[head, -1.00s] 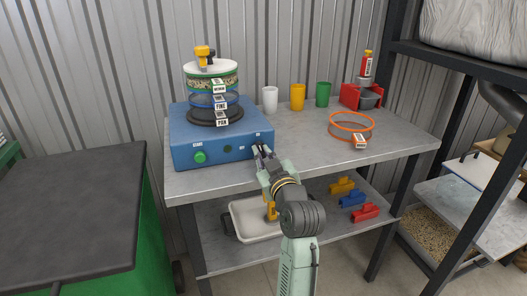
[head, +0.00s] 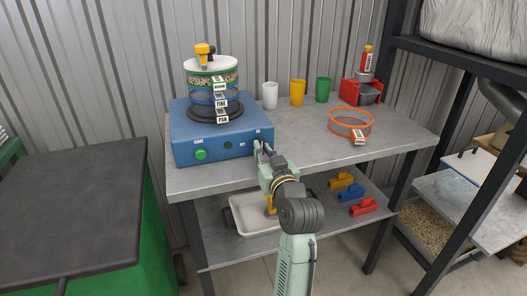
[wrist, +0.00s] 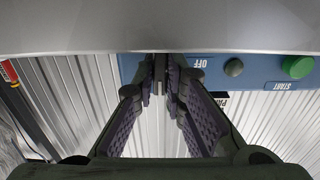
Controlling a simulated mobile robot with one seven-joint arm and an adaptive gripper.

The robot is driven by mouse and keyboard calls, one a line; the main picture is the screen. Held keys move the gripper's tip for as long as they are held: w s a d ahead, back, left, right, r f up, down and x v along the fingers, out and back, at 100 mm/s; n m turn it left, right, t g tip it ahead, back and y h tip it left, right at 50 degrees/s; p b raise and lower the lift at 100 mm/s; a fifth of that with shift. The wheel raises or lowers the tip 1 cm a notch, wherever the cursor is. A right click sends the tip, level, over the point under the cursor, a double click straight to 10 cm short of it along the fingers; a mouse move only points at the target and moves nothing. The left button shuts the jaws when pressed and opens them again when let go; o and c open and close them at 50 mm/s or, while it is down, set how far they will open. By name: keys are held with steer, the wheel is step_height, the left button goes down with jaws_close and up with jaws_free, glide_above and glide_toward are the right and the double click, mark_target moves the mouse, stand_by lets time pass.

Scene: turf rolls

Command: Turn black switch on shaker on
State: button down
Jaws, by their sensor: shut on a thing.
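The blue shaker (head: 222,135) stands on the left of the grey bench, with a stack of sieves (head: 213,95) on top. Its front has a green start button (head: 201,154) and a small dark round knob (head: 228,145). My gripper (head: 259,147) is at the right end of this front. In the wrist view, which looks upside down, my gripper (wrist: 160,72) is shut on the small dark switch (wrist: 160,60), beside the OFF label (wrist: 197,64). The fingers hide most of the switch, so its position is unclear.
On the bench (head: 300,150) stand white (head: 270,95), yellow (head: 298,94) and green (head: 323,90) cups, an orange sieve ring (head: 350,123) and a red bin (head: 361,92). The lower shelf holds a white tray (head: 247,225) and coloured clips.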

steer(key=c, duration=1.6)
jaws_free()
steer(key=shift+c, duration=0.2)
steer(key=shift+s+d, duration=0.1)
steer(key=v, duration=1.1)
steer(key=shift+s, duration=0.35)
